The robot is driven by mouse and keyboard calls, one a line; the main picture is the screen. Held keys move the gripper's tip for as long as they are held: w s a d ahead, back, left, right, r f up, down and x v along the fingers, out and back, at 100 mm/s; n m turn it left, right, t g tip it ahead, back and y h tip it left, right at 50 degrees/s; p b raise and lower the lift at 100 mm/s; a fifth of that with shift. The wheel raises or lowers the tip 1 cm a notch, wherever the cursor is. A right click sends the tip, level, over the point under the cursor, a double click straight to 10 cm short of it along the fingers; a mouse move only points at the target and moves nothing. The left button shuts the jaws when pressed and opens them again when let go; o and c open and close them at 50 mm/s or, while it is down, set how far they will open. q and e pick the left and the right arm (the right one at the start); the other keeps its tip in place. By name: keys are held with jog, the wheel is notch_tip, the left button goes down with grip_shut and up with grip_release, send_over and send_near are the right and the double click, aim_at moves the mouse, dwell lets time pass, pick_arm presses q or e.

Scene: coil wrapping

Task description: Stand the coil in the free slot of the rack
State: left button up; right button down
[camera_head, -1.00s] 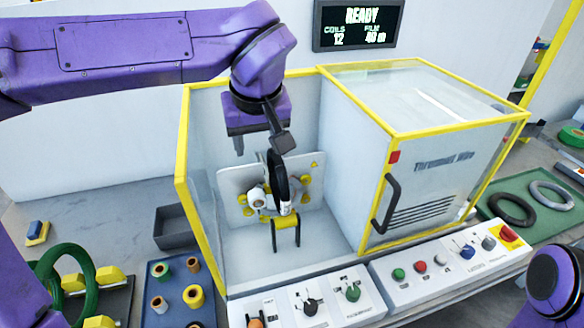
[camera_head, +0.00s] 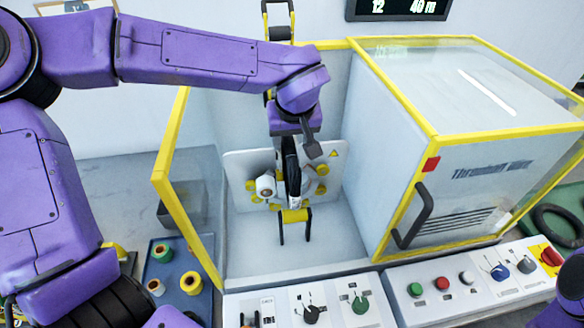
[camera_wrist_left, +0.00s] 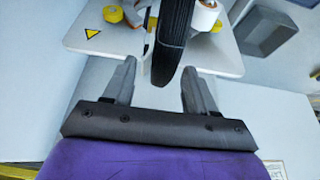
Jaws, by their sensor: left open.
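A black coil (camera_head: 291,172) stands upright and edge-on inside the open wrapping bay, just above a yellow roller (camera_head: 294,216) and beside a white film roll. My left gripper (camera_head: 294,146) is over the top of the coil with its jaws open. In the left wrist view, the black coil (camera_wrist_left: 174,40) reaches in between the two spread fingertips (camera_wrist_left: 160,70), with a gap on each side. The rack with its free slot cannot be made out in the current views. My right gripper is out of view.
The bay has a yellow-edged clear panel (camera_head: 172,195) on the left and a white cabinet (camera_head: 462,170) on the right. Control panels (camera_head: 310,307) run along the front. A blue tray (camera_head: 160,250) of small spools stands left. Another dark coil (camera_head: 560,222) lies at far right.

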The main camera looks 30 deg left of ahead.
pick_arm(q)
jog(key=shift+w+f, duration=0.1)
jog(key=shift+f, duration=0.1)
jog(key=shift+s+a+r, duration=0.1)
jog(key=shift+s+r, duration=0.15)
jog(key=shift+s, duration=0.4)
jog(key=c, duration=0.5)
grip_shut()
